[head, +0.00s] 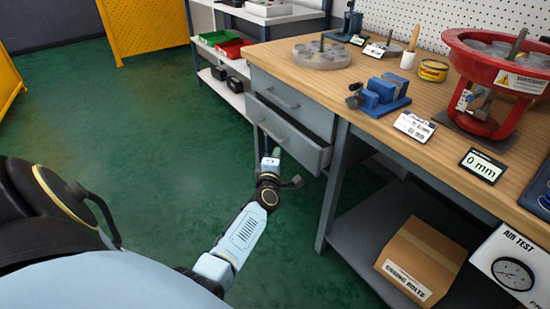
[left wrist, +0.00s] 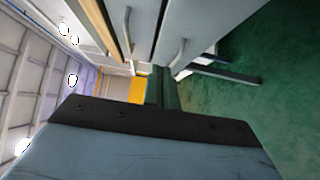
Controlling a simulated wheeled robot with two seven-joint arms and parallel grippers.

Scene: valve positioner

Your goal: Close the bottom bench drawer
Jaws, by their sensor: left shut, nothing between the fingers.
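The bottom bench drawer (head: 283,129) stands pulled out below the top drawer (head: 285,96), which looks closed. Its grey front, bar handle and part of its open inside show in the head view. My left gripper (head: 274,153) is shut and empty, at the lower front of the bottom drawer; I cannot tell whether it touches. In the left wrist view, the gripper's fingers (left wrist: 161,88) point toward the drawer fronts, with the bottom drawer's handle (left wrist: 179,52) close to the tips. My right gripper is not in view.
The wooden bench top (head: 330,83) carries a blue vise (head: 382,93), a red valve stand (head: 490,80) and a 0 mm display (head: 482,165). A cardboard box (head: 420,258) sits on the lower shelf. A bench leg (head: 334,185) stands right of the gripper. The green floor at left is clear.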

